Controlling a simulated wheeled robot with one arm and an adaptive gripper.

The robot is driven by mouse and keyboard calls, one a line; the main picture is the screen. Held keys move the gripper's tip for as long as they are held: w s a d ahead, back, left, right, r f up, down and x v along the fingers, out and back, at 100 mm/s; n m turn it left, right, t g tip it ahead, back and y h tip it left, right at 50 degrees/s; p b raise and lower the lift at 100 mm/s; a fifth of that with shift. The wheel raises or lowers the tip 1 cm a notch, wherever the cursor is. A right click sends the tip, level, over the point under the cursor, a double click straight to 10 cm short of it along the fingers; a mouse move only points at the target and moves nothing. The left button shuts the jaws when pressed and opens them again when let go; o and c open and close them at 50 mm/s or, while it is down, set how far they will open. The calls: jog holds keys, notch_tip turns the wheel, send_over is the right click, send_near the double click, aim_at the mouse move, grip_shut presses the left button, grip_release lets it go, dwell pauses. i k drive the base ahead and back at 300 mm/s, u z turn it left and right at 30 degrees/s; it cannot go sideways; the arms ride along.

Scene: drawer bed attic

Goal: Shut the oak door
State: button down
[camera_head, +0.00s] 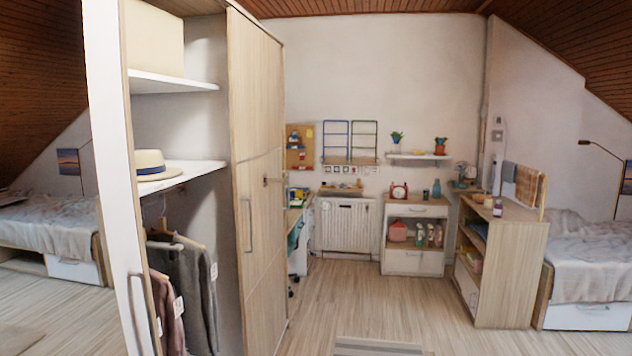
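A tall wardrobe stands at the left, with an oak-coloured door panel (262,130) at the right of its open compartment. A pale upright panel (108,170) with another handle (137,312) borders the compartment at the left. I cannot tell how the oak panel is hung or slides. My gripper is not in view.
A straw hat (155,165) lies on a wardrobe shelf (190,172), above hanging clothes (197,295). A low open shelf unit (515,275) and a bed (592,270) stand at the right. A flat mat (380,346) lies on the floor. Much of the middle floor (345,290) is clear.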

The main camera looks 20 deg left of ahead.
aim_at(254, 58)
jog(key=z, duration=0.15)
jog(key=i, duration=1.35)
jog(key=u, duration=0.45)
jog(key=i, duration=1.5)
jog(key=u, duration=1.65)
jog(key=i, duration=0.75)
jog(key=u, duration=0.7)
